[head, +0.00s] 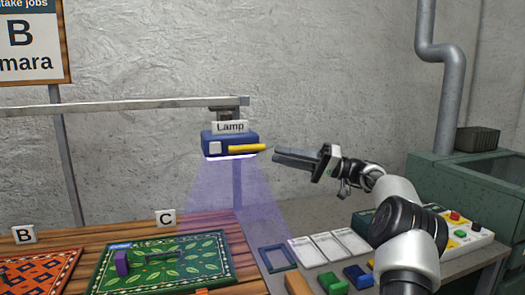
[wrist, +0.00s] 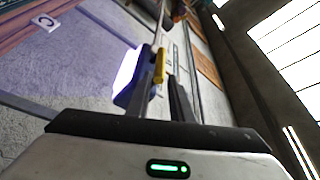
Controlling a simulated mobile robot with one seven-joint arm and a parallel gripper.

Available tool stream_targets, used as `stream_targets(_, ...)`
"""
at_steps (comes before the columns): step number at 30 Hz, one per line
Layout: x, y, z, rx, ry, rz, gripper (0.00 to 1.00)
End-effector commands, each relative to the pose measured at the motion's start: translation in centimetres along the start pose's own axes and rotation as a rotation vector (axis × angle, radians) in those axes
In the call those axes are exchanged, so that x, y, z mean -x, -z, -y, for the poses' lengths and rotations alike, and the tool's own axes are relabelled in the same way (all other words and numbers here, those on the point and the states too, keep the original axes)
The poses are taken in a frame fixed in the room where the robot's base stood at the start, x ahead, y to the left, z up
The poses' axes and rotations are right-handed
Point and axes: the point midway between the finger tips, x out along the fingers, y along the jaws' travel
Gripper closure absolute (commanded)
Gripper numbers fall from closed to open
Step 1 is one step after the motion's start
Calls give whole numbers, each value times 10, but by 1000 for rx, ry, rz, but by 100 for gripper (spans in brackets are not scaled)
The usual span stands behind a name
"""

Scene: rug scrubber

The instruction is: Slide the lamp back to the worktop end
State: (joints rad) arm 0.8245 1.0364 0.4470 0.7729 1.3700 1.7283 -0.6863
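The lamp (head: 229,143) is a dark blue box with a yellow handle (head: 247,148) pointing right. It hangs lit near the right end of an overhead rail (head: 130,104) and casts a violet beam downward. In the wrist view the lamp's yellow handle (wrist: 159,66) shows ahead, between the lines of my two fingers. My gripper (head: 277,156) is just right of the handle's tip, pointing left at it, and looks apart from it. In the wrist view the fingers of my gripper (wrist: 160,85) are spread with a gap between them and hold nothing.
A wooden worktop (head: 195,218) below carries a green rug (head: 205,262) and an orange rug (head: 40,278), with cards C (head: 165,218) and B (head: 24,235). A grey side table (head: 325,268) with trays and coloured blocks stands right. A green machine (head: 470,185) is behind my arm.

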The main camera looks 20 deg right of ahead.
Motion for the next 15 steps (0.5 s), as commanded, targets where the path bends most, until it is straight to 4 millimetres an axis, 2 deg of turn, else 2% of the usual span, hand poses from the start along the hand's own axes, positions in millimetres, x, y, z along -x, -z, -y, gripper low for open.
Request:
stream_targets(1, 13, 1, 0, 1, 0, -3, 80)
stream_targets(6, 46, 1, 0, 1, 0, -2, 80)
stream_targets(10, 62, 1, 1, 1, 1, -1, 80)
stream_targets(15, 70, 0, 0, 1, 0, 0, 80)
